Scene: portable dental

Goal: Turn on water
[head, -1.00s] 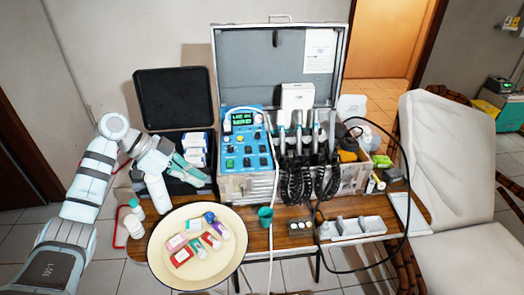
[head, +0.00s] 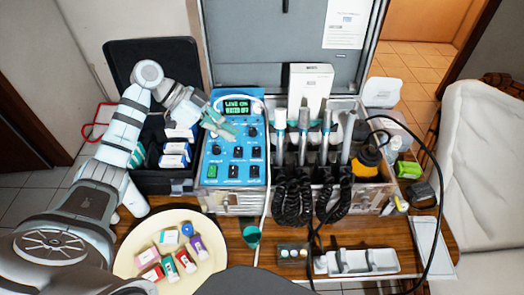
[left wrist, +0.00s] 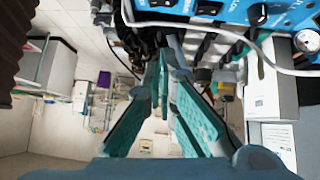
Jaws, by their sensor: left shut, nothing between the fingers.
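The blue control panel (head: 235,152) stands at the left end of the open silver case. Its small green-lit display (head: 236,107) appears to read "LIVE ON" and "WATER OFF". Below it are black knobs and a bottom row of switches, with a green one (head: 212,171) at the left and black ones beside it. My left gripper (head: 222,132) is shut and empty over the panel's upper left, just below the display; contact cannot be told. In the left wrist view its teal fingers (left wrist: 166,62) show, with the panel (left wrist: 225,8) along the top right. My right gripper is out of view.
Handpieces (head: 304,125) with coiled black hoses stand right of the panel. A white hose (head: 266,200) hangs along its right edge. An open black case (head: 150,185) stands left.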

